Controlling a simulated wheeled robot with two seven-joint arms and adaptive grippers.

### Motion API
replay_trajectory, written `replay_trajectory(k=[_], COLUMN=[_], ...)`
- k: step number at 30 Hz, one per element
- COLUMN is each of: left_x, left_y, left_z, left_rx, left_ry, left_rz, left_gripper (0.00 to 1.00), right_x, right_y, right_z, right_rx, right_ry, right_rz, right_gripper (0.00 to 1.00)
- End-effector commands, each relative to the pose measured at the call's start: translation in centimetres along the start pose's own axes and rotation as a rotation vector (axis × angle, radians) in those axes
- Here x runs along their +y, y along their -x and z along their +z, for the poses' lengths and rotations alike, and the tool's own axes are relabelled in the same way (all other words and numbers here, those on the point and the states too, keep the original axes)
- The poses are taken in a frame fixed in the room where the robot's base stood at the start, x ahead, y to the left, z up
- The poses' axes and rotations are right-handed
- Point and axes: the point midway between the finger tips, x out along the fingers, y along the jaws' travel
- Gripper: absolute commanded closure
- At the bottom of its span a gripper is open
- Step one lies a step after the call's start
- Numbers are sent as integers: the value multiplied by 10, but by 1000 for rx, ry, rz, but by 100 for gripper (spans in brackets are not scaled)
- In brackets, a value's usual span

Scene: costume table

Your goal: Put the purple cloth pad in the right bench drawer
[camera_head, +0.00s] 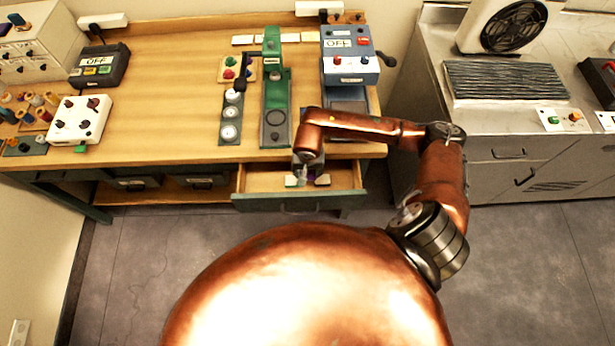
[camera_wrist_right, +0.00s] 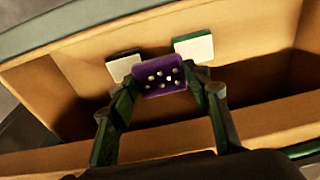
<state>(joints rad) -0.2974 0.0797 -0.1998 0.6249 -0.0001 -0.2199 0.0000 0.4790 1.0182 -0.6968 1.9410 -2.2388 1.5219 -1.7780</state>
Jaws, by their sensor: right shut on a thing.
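The right bench drawer (camera_head: 345,195) is pulled open under the bench top. My right gripper (camera_head: 305,174) reaches down over it. In the right wrist view, the gripper (camera_wrist_right: 163,88) is shut on the purple cloth pad (camera_wrist_right: 162,91), one finger at each side. The pad is purple with several pale dots. It is over or inside the drawer's wooden interior (camera_wrist_right: 255,78); I cannot tell whether it touches the drawer floor. In the head view the pad is mostly hidden by the gripper. My left gripper is not in view.
Two pale squares (camera_wrist_right: 193,48) (camera_wrist_right: 123,66) show beyond the pad; I cannot tell what they are. The bench top (camera_head: 170,100) above holds a green stand (camera_head: 276,95), a blue-grey box (camera_head: 349,62) and a white control box (camera_head: 79,120). A metal counter (camera_head: 430,95) stands at the right.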

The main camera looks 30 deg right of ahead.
Motion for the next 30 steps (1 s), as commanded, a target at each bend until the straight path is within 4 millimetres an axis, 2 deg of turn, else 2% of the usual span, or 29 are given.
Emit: replay_trajectory(k=[5,12,25,26,30], left_x=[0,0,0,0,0], left_y=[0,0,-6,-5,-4], left_z=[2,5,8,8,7], left_rx=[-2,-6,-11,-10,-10], left_ry=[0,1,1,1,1], left_rz=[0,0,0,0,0], left_gripper=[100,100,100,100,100], right_x=[0,0,0,0,0], right_y=[-11,-42,-49,-49,-48], right_z=[2,7,7,8,7], right_rx=[0,-3,1,0,0], right_ry=[-1,-1,1,1,1], right_rz=[0,-1,-1,-1,-1], right_gripper=[80,80,80,55,45])
